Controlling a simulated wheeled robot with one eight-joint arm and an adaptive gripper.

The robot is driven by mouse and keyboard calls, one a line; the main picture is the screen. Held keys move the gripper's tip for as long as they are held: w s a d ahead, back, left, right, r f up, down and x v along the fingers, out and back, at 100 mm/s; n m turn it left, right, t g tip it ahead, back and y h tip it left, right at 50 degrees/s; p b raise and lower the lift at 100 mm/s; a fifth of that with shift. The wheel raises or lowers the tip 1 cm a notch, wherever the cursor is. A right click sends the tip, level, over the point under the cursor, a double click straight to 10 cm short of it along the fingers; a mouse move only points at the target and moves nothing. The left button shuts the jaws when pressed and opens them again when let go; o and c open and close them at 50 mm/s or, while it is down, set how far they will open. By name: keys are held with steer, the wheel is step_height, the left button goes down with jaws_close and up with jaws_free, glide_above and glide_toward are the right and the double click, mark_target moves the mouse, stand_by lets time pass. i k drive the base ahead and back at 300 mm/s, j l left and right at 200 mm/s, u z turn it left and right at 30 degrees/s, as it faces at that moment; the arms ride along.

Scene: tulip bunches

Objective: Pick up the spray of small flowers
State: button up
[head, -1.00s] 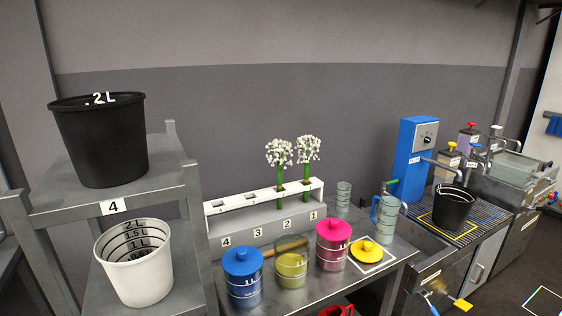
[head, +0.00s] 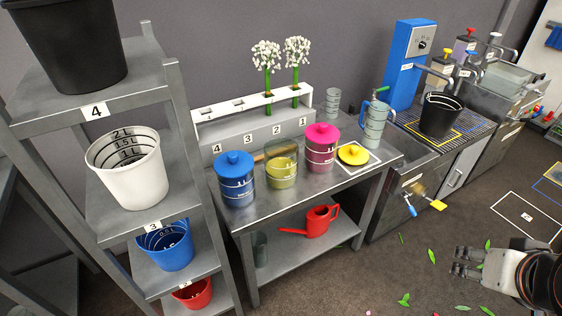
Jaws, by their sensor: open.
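Two sprays of small white flowers on green stems stand upright in a white rack (head: 212,115) at the back of the steel table. The left spray (head: 267,56) is in the slot above label 2, and the right spray (head: 297,50) is in the slot above label 1. Their lower stems are hidden by the rack's front. My gripper (head: 458,262) is at the lower right, low over the floor, open and empty. It is well apart from both sprays.
Blue (head: 236,180), yellow-green (head: 281,166) and pink (head: 321,150) canisters stand in front of the rack. Clear measuring cups and a yellow lid (head: 353,154) sit to the right. A bucket shelf (head: 100,120) stands left. Leaves lie on the open floor.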

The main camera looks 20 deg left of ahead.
mark_target(269, 47)
steer(key=i+j+u, duration=0.15)
steer(key=u, duration=0.3)
steer(key=i+j+u, duration=0.1)
steer(key=u, duration=0.35)
steer(key=i+u, duration=0.2)
steer(key=u, duration=0.3)
